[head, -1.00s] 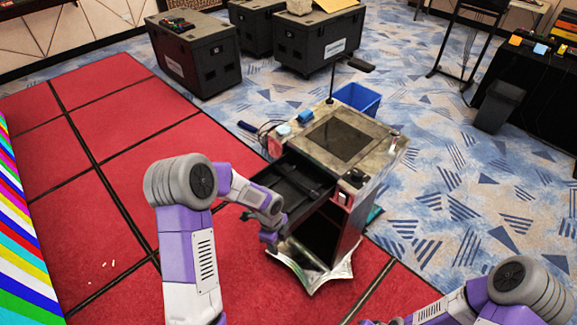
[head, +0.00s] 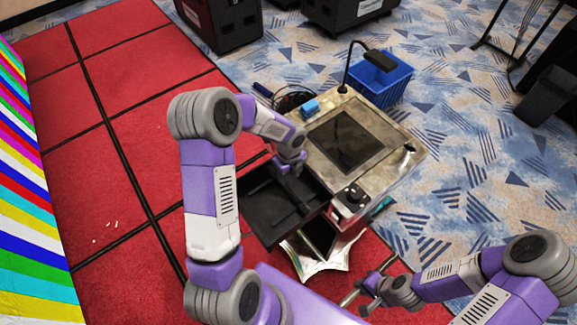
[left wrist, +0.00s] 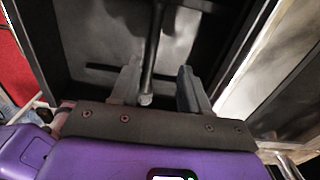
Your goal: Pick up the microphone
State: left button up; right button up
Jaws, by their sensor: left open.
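A slim dark rod with a paler end, which looks like the microphone (left wrist: 153,50), lies in an open black drawer (head: 262,222) of the metal-topped cart (head: 395,165). In the left wrist view it runs between the fingers of my left gripper (left wrist: 158,90), which are apart on either side of it. I cannot tell whether they touch it. In the head view my left gripper (head: 293,184) is at the drawer and partly hides what lies inside. My right gripper (head: 360,301) is at the lower right, in front of the cart, with its fingers apart and nothing seen between them.
A thin bent stand with a flat dark head (head: 379,59) rises from the cart's back edge. A blue bin (head: 385,82) stands behind the cart.

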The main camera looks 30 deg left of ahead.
aim_at(288, 189)
pick_arm(q)
jog(key=shift+s+f, duration=0.7)
jog(key=shift+s, duration=0.2)
jog(key=f, duration=0.5)
jog(key=shift+w+d, duration=0.25)
jog(key=shift+s+f, duration=0.1)
jog(key=shift+s, duration=0.05)
grip_shut()
